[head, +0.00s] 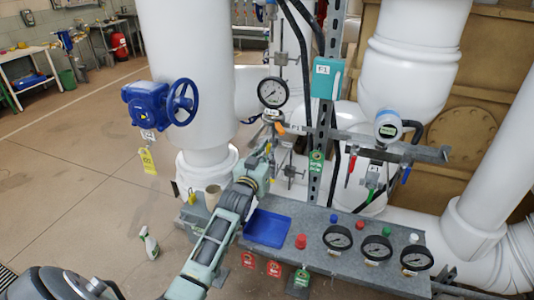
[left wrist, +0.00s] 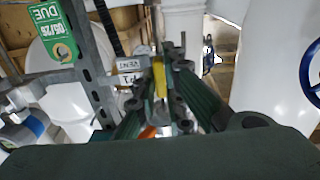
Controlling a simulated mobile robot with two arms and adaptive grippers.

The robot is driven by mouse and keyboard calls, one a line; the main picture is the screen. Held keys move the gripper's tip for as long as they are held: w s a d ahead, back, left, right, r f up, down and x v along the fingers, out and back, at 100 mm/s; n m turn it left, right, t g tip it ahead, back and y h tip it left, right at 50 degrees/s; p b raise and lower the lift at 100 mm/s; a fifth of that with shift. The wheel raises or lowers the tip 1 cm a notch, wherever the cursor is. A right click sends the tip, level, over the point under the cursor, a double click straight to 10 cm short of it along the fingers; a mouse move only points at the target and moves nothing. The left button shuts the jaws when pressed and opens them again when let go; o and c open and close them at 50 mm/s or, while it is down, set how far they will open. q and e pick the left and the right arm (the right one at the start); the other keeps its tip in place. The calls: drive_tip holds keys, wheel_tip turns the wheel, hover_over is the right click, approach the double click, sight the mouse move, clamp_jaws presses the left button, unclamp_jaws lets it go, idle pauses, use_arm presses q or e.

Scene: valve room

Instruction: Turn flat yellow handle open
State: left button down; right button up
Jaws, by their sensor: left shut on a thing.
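The flat yellow handle (left wrist: 160,79) stands between the fingers in the left wrist view, with part of it hidden by them. My left gripper (left wrist: 166,88) is shut on it. In the head view, my left arm reaches up from the bottom, and the left gripper (head: 266,158) is at the pipework below the round gauge (head: 272,92). The handle is too small and covered there to tell its angle. My right gripper is not in view.
An orange handle (head: 280,129) is just above the gripper. A grey panel (head: 345,262) with gauges, coloured knobs and a blue tray (head: 267,229) lies right of my arm. Thick white pipes and a perforated upright post (head: 322,150) crowd the area.

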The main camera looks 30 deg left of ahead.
use_arm(q)
drive_tip(key=shift+f, duration=0.15)
drive_tip(key=c, duration=1.8)
unclamp_jaws()
drive_tip(key=shift+c, duration=0.2)
drive_tip(key=v, duration=1.2)
